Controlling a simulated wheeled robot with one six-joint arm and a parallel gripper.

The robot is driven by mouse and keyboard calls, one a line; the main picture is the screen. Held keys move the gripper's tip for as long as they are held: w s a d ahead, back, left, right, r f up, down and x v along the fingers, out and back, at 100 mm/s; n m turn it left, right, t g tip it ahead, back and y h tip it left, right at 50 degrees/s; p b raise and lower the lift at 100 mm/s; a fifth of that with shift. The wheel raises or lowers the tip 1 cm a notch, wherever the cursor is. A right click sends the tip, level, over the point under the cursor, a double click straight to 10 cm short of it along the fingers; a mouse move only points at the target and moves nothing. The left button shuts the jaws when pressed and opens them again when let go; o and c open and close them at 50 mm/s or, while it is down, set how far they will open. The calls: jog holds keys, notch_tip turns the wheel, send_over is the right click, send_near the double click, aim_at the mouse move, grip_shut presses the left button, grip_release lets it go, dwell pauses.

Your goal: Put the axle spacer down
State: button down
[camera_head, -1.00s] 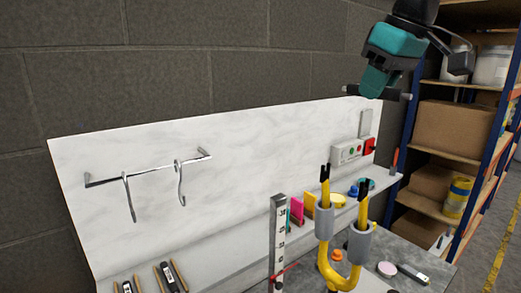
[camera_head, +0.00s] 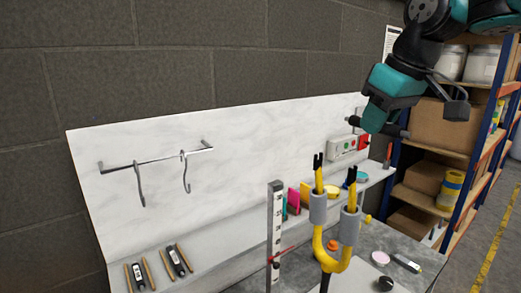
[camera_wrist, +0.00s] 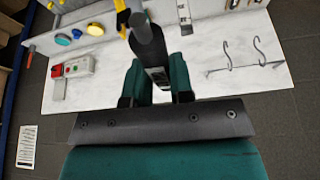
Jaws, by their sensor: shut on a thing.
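My gripper (camera_head: 376,120) is at the upper right of the head view, raised in front of the white back panel (camera_head: 240,150). Its teal fingers are shut on a dark cylindrical part, which I take to be the axle spacer (camera_head: 395,131). In the wrist view the dark part (camera_wrist: 149,45) sticks out between the two fingers (camera_wrist: 158,85), with a small label near the grip. The fingers hide some of it. It appears held in the air, above the bench (camera_head: 375,240).
A yellow forked holder (camera_head: 331,258) with grey sleeves and an upright ruler (camera_head: 275,235) stand at the bench front. Colored items line the ledge by a switch box (camera_head: 342,147). Two hooks (camera_head: 185,172) hang left.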

jog(key=s+d+f+m+b, duration=0.2)
jog(key=d+f, duration=0.1)
jog(key=f, duration=1.4)
jog(key=s+d+f+m+h+b, duration=0.1)
jog(key=s+d+f+m+b, duration=0.1)
jog(key=f, duration=1.5)
jog(key=s+d+f+m+h+b, duration=0.1)
jog(key=s+d+f+m+b, duration=0.1)
jog(key=f, duration=1.6)
jog(key=shift+d+t+b, duration=0.3)
jog(key=shift+d+b, duration=0.25)
jog(key=shift+d, duration=0.45)
